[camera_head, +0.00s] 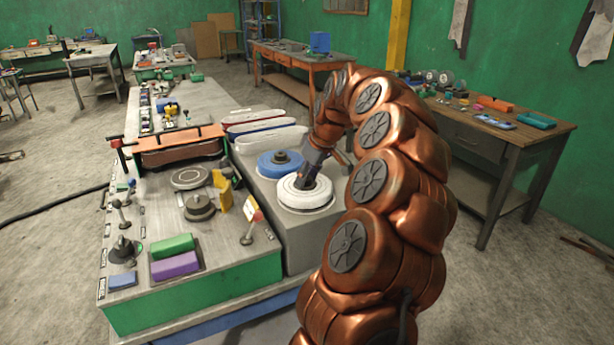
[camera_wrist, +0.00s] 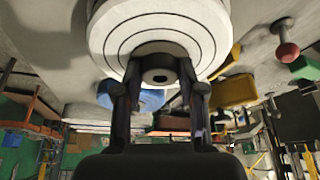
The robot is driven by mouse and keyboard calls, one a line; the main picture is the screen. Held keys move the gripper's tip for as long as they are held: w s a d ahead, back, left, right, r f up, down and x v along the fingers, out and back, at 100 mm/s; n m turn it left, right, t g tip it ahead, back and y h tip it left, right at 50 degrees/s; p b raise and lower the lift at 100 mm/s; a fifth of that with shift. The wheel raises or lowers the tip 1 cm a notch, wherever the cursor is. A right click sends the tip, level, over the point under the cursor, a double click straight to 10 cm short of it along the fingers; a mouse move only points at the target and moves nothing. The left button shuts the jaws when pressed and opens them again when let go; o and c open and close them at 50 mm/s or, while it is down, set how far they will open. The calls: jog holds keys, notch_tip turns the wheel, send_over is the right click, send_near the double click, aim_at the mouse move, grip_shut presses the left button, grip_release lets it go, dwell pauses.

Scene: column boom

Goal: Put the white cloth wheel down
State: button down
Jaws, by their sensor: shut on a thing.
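The white cloth wheel (camera_head: 292,194) is a thick white disc with stitched rings and a dark hub. In the head view it is at the right part of the bench, low over or on the grey surface; I cannot tell if it touches. My gripper (camera_head: 309,180) comes down on it from above. In the wrist view the white cloth wheel (camera_wrist: 195,40) fills the top middle, and my gripper (camera_wrist: 160,90) has its two fingers closed on the dark hub. The underside of the wheel is hidden.
A blue wheel (camera_head: 268,163) lies just behind the white one. Long red, blue and white pieces (camera_head: 270,137) lie further back. A yellow block (camera_head: 222,190) and dark round discs (camera_head: 199,207) are to the left. Green and purple blocks (camera_head: 175,263) lie at the front.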

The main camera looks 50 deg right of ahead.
jog(key=shift+f, duration=0.25)
jog(key=shift+f, duration=0.15)
jog(key=c, duration=0.7)
grip_release()
jog(key=shift+r, duration=0.2)
jog(key=shift+b+v, duration=1.6)
jog(key=shift+v, duration=4.3)
jog(key=shift+a, duration=0.15)
